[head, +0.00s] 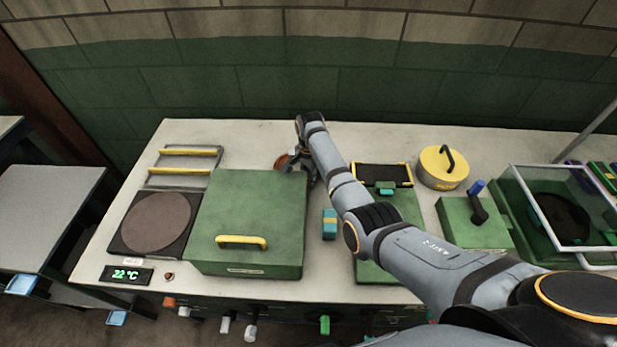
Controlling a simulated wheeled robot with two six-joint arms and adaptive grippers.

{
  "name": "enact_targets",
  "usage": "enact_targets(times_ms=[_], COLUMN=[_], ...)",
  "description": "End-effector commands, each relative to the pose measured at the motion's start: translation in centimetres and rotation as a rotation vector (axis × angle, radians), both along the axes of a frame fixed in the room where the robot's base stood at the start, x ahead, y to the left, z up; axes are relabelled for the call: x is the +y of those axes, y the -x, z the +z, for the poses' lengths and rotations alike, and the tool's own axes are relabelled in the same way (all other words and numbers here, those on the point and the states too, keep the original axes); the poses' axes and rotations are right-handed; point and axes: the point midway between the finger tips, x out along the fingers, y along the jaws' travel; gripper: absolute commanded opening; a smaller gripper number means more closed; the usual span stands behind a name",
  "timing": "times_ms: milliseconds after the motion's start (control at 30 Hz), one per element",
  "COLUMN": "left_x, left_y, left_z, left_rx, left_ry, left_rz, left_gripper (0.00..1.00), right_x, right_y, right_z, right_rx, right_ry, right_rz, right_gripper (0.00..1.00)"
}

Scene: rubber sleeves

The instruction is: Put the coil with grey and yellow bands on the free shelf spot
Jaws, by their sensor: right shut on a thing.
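My right arm reaches across the table from the lower right. Its gripper (296,170) is low at the back of the table, just behind the green box. It is shut on a small round thing with an orange-brown edge (282,162), mostly hidden by the fingers and the box. I cannot make out grey and yellow bands on it, so I cannot tell whether it is the coil. No free shelf spot can be made out. My left gripper is not in view.
A green box (250,215) with a yellow handle stands beside the gripper. A hotplate (157,222) is at left. A yellow round weight (443,168), a green block with a lever (474,222) and a clear-lidded green case (500,190) are at right. The table's back strip is mostly clear.

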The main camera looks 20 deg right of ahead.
Motion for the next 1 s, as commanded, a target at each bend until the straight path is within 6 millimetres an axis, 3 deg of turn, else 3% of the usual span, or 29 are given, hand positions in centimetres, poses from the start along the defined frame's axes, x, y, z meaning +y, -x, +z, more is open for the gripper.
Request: enact_targets(times_ms=[333, 367, 500, 867, 1000], left_x=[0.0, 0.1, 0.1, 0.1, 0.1], left_y=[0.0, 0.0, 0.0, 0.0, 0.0], left_z=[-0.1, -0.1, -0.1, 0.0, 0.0], left_rx=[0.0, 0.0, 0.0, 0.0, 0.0], left_ry=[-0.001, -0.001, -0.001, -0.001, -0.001], left_rz=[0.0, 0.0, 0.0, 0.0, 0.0], left_gripper=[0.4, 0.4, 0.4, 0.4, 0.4], right_x=[0.0, 0.0, 0.0, 0.0, 0.0], right_y=[-0.2, 0.0, 0.0, -0.1, -0.1], right_z=[-0.1, -0.3, -0.3, 0.2, 2.6], right_rx=[-0.006, -0.001, -0.001, -0.002, -0.006], right_ry=[-0.001, 0.0, 0.0, 0.0, -0.001], right_rz=[0.0, 0.0, 0.0, 0.0, 0.0], right_gripper=[0.0, 0.19, 0.38, 0.39, 0.39])
